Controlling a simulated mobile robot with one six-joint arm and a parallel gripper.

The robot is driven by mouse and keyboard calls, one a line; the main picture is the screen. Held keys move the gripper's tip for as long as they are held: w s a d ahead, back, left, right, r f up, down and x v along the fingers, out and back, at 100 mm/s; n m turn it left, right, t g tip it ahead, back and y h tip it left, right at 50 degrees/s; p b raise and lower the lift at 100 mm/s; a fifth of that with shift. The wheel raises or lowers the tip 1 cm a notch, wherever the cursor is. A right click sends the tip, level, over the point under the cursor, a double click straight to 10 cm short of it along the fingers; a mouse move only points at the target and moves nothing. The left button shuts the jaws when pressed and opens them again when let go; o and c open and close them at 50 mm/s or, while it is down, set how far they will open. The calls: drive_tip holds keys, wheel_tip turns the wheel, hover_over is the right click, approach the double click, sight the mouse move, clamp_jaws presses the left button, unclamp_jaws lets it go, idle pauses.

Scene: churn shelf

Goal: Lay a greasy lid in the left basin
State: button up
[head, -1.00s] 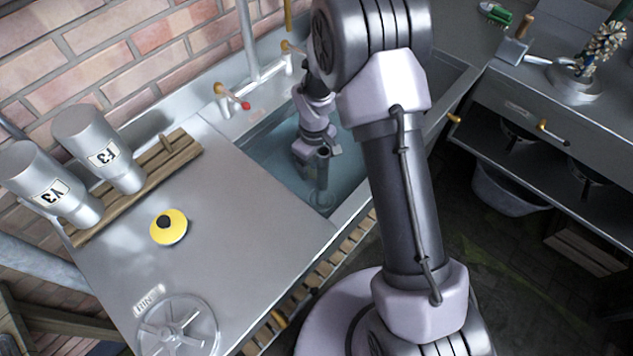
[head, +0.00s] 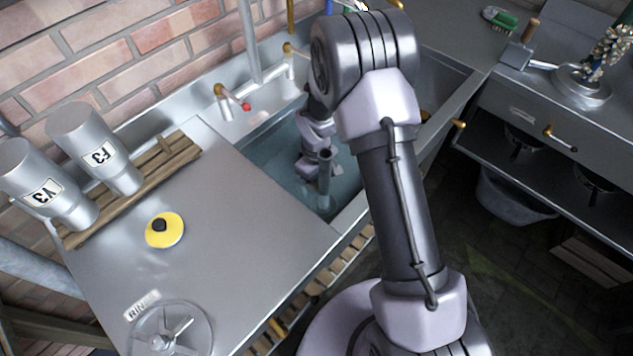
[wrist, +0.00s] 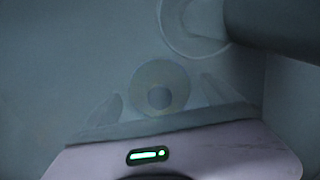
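My gripper (head: 311,168) reaches down into the water-filled left basin (head: 268,158), just left of an upright grey pipe. Its fingertips are hard to make out in the head view. In the wrist view my gripper (wrist: 162,98) has two blurred fingers spread apart. A round, dull lid with a darker knob (wrist: 159,88) shows faintly between and beyond the fingertips, seemingly under water on the basin floor. I see no firm contact between fingers and lid. A yellow lid with a black knob (head: 165,231) lies on the steel drainboard (head: 230,235).
The upright pipe (head: 325,178) stands in the basin close beside my gripper; it also shows in the wrist view (wrist: 285,22). Two steel churns (head: 92,150) lean on a wooden rack. A tap with a red tip (head: 232,97) overhangs the basin's back edge.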

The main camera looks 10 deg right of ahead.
sight(316, 183)
wheel_tip(316, 183, up, 12)
drive_tip(key=p, duration=0.5)
drive_tip(key=shift+r, duration=0.15)
